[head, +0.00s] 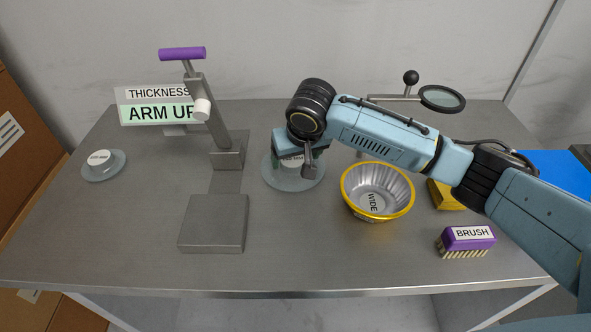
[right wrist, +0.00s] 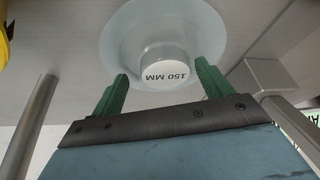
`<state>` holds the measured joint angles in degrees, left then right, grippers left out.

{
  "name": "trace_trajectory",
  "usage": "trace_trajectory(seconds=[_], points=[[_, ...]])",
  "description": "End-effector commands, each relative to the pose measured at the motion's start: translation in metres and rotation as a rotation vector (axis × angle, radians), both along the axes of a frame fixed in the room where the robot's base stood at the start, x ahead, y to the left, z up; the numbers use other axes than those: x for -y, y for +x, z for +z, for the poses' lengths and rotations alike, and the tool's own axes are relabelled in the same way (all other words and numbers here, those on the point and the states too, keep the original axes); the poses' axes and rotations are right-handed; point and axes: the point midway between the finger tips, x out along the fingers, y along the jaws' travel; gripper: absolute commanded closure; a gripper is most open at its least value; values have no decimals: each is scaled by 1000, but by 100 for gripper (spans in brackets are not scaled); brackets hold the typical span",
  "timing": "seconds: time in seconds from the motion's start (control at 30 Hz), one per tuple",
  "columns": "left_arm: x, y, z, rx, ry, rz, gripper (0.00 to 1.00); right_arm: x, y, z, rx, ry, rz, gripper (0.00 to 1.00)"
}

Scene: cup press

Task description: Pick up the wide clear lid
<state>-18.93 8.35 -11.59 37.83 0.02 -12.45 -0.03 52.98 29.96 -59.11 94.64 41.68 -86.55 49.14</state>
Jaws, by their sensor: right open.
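The wide clear lid (head: 280,183) lies flat on the table, a translucent disc with a white knob. In the right wrist view, the lid (right wrist: 208,30) shows its knob (right wrist: 165,68) marked "150 MM". My right gripper (head: 302,160) is over the lid, pointing down, and hides part of the disc and knob in the head view. Its green fingers (right wrist: 161,75) are open, one on each side of the knob, with gaps visible; whether they touch the disc I cannot tell. My left gripper is not in view.
A smaller clear lid (head: 103,166) lies at the far left. A lever press (head: 228,150) stands left of the wide lid, with a grey block (head: 213,224) in front. A yellow-rimmed "WIDE" cup (head: 377,191), a purple brush (head: 467,240) and a magnifier (head: 442,98) are to the right.

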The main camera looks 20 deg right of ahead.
Motion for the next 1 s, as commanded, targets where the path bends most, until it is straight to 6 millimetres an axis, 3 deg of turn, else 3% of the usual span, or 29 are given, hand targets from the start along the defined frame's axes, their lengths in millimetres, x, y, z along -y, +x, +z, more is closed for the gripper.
trace_trajectory(seconds=[0.23,0.6,1.0], points=[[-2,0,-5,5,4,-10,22,0,0,-5,0,1,1,23],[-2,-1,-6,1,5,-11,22,0,0,-7,0,1,0,69],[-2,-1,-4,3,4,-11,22,0,0,-6,-1,0,1,70]])
